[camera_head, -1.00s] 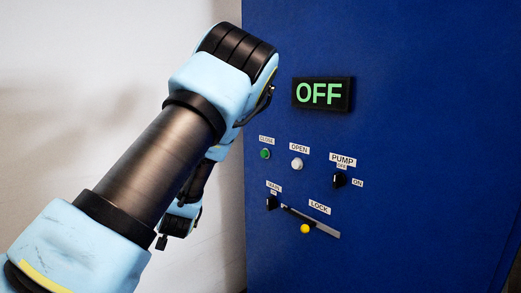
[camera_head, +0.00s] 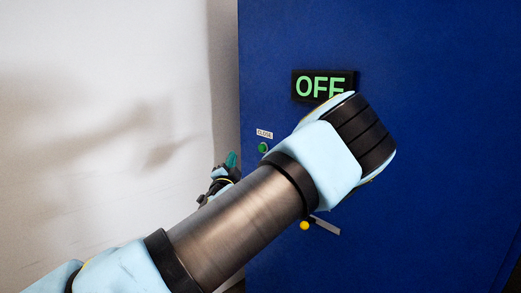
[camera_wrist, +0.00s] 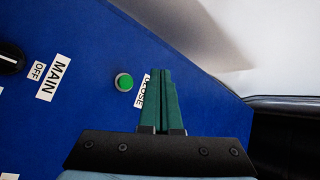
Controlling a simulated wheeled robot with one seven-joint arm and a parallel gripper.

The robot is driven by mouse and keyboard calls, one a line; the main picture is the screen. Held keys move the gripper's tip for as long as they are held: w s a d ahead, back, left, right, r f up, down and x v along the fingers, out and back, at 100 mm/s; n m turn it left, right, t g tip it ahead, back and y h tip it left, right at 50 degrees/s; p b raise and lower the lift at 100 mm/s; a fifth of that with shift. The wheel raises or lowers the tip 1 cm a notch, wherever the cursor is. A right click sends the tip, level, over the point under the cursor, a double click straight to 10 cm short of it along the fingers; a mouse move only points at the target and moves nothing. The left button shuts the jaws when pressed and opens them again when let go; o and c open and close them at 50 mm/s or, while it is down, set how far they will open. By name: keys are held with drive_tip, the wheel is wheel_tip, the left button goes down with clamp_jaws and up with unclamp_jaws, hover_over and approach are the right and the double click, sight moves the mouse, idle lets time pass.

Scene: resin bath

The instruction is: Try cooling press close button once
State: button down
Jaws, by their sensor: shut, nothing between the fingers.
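The green close button (camera_head: 263,147) sits on the blue panel under a white CLOSE label (camera_head: 264,134). In the wrist view the button (camera_wrist: 124,82) is just left of my fingers, and the label (camera_wrist: 142,92) is partly hidden by them. My gripper (camera_wrist: 160,72) has its two green fingers shut together with nothing between them. In the head view my gripper (camera_head: 232,158) shows left of the button, near the panel's left edge, its tips apart from the button. I cannot tell how far the tips are from the panel.
The blue panel (camera_head: 440,180) carries a display (camera_head: 302,86) reading OFF, partly covered by my arm. A yellow knob (camera_head: 304,226) is below my arm. In the wrist view a black MAIN knob (camera_wrist: 10,60) is at left. A pale wall (camera_head: 100,60) stands left of the panel.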

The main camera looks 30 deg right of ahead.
drive_tip(key=w+d, duration=0.1)
drive_tip(key=d, duration=0.7)
drive_tip(key=shift+w+d+b, duration=0.3)
drive_tip(key=shift+w+b, duration=0.05)
drive_tip(key=shift+b, duration=0.05)
idle(1.9)
drive_tip(key=shift+w+d+b, duration=0.1)
drive_tip(key=shift+d+b, duration=0.2)
drive_tip(key=shift+d, duration=0.1)
drive_tip(key=shift+w+d+b, duration=0.1)
drive_tip(key=shift+d+b, duration=0.2)
drive_tip(key=shift+d, duration=0.25)
idle(0.6)
drive_tip(key=shift+a, duration=0.15)
drive_tip(key=shift+s+a, duration=0.25)
drive_tip(key=shift+a, duration=0.55)
drive_tip(key=shift+a, duration=0.1)
